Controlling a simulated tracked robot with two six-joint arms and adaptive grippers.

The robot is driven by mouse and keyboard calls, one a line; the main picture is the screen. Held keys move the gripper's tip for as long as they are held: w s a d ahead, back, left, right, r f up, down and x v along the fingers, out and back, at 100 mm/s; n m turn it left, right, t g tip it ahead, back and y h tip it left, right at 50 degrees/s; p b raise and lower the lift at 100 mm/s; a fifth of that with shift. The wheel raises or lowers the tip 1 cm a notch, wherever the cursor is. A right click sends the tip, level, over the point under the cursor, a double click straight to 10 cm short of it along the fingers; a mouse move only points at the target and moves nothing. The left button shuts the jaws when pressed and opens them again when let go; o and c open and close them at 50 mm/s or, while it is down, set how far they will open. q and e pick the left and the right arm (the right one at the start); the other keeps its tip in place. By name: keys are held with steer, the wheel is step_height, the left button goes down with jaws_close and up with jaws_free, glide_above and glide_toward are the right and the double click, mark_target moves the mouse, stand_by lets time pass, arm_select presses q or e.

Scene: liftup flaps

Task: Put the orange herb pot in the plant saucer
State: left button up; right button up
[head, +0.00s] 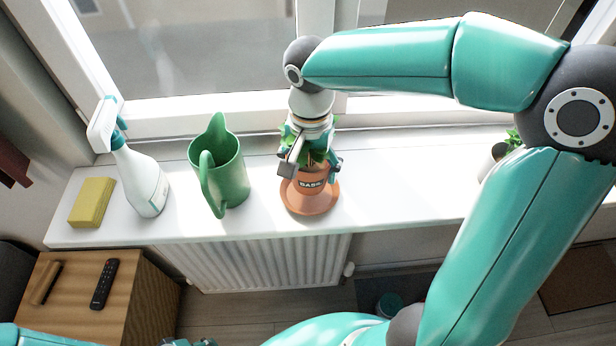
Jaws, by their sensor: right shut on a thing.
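The orange herb pot (309,184), with a dark label and green leaves, appears upright on the windowsill side of the room. It is in or just over the terracotta plant saucer (318,208), whose rim shows around the pot's lower part. I cannot tell whether the pot's base touches the saucer. My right gripper (309,170) comes down from above and is shut on the pot, hiding part of its leaves and rim. A small part of my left gripper (190,342) shows at the bottom edge; its fingers are cut off.
A green watering can (230,178), a white spray bottle (142,180) and a yellow sponge (92,201) stand left on the white windowsill (400,195). Another plant pot (492,160) is partly behind my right arm. A wooden cabinet with a remote (104,284) is below.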

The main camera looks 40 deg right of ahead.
mark_target(310, 164)
steer(key=shift+f, duration=1.7)
steer(key=shift+f, duration=0.1)
steer(key=o, duration=1.7)
steer(key=shift+c, duration=0.2)
step_height(310, 164, up, 12)
steer(key=shift+r+p, duration=0.15)
steer(key=shift+p, duration=0.2)
